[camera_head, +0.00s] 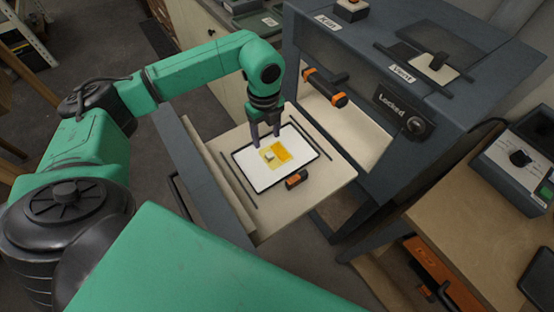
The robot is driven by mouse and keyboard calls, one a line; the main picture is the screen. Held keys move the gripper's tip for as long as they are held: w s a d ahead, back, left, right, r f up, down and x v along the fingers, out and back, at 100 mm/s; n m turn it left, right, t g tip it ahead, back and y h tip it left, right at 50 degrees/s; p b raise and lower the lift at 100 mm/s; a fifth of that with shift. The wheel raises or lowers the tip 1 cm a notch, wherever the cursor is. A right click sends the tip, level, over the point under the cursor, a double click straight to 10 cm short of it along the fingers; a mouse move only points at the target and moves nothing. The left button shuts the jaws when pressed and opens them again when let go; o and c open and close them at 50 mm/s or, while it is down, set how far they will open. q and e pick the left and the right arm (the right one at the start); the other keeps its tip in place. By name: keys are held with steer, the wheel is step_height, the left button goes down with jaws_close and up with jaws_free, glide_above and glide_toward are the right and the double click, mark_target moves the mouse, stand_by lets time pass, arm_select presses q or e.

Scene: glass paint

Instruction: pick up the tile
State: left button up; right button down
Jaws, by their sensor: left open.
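A flat white tile (272,176) with a dark edge lies on the pale pulled-out tray (245,209) in front of the kiln. A yellow and orange patch (283,154) with a small pale mark is near its middle. My left gripper (265,144) points down over the tile's far left edge, with two dark fingers apart. Nothing shows between the fingers. I cannot tell whether the fingertips touch the tile. My right gripper is not in view.
The kiln (357,127), marked "Kiln", "Vent" and "Locked", stands behind and right of the tray. A small orange and black block (296,180) sits at the tile's near right edge. A wooden table (478,222) with a control box (520,163) is at right.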

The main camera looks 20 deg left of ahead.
arm_select(q)
steer(key=b, duration=0.1)
glide_above(269, 154)
step_height(269, 154, down, 4)
steer(key=shift+s+a+f, duration=0.1)
steer(key=shift+s+a, duration=0.05)
steer(key=f+b, duration=0.1)
steer(key=f, duration=0.1)
steer(key=f+b, duration=0.2)
steer(key=shift+d+f, duration=0.1)
steer(key=shift+d, duration=0.3)
steer(key=shift+a+f+b, duration=0.1)
steer(key=shift+f+b, duration=0.15)
steer(key=shift+b, duration=0.1)
steer(key=shift+a+r, duration=0.1)
steer(key=shift+a, duration=0.1)
steer(key=shift+d, duration=0.15)
steer(key=c, duration=1)
steer(key=shift+r, duration=0.1)
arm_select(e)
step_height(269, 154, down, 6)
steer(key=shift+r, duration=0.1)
